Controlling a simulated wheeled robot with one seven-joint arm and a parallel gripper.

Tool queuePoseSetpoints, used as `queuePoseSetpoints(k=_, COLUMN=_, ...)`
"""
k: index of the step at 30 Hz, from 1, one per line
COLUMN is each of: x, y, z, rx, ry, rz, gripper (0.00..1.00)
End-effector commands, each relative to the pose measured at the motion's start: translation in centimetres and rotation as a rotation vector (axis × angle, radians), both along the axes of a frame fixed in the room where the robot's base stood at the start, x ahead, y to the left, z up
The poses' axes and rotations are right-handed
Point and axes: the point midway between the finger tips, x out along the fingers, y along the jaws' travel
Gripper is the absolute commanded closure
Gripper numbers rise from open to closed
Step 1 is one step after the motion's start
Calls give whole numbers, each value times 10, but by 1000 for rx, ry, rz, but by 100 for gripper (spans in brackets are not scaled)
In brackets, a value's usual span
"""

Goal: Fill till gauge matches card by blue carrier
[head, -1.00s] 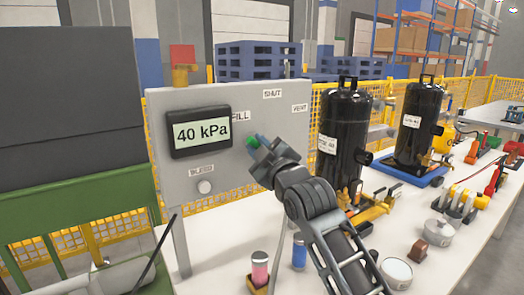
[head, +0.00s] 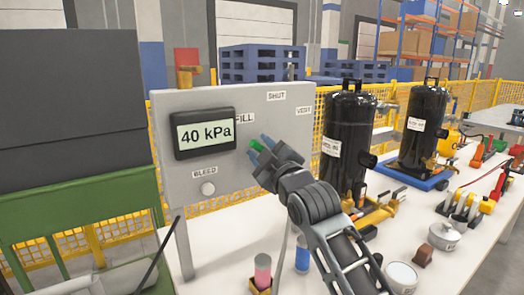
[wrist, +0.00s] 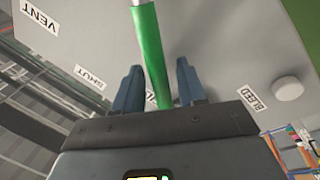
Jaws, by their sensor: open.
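The grey panel (head: 240,180) carries a gauge (head: 206,134) that reads 40 kPa. A green lever handle (head: 257,145) points toward the FILL label (head: 243,118). My gripper (head: 260,146) is open, with one blue finger on each side of the green handle. In the wrist view the handle (wrist: 150,55) runs between the spread fingers (wrist: 157,85), with visible gaps on both sides. A blue carrier (head: 408,177) lies under the farther black cylinder. I cannot make out a readable card beside it.
SHUT (head: 276,96) and VENT (head: 304,111) labels are on the panel; a white BLEED button (head: 208,189) is low on it. Two black cylinders (head: 347,140) stand on the white table (head: 330,262). A pink-filled vial (head: 262,268) and blue vial (head: 302,256) stand below the panel.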

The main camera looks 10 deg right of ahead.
Motion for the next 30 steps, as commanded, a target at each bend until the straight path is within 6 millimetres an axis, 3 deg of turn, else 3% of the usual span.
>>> queuePoseSetpoints(k=15, x=-67, y=-13, z=-12, rx=1, ry=1, rz=-1, gripper=60)
queuePoseSetpoints(k=30, x=-75, y=-14, z=-12, rx=0, ry=1, rz=0, gripper=60)
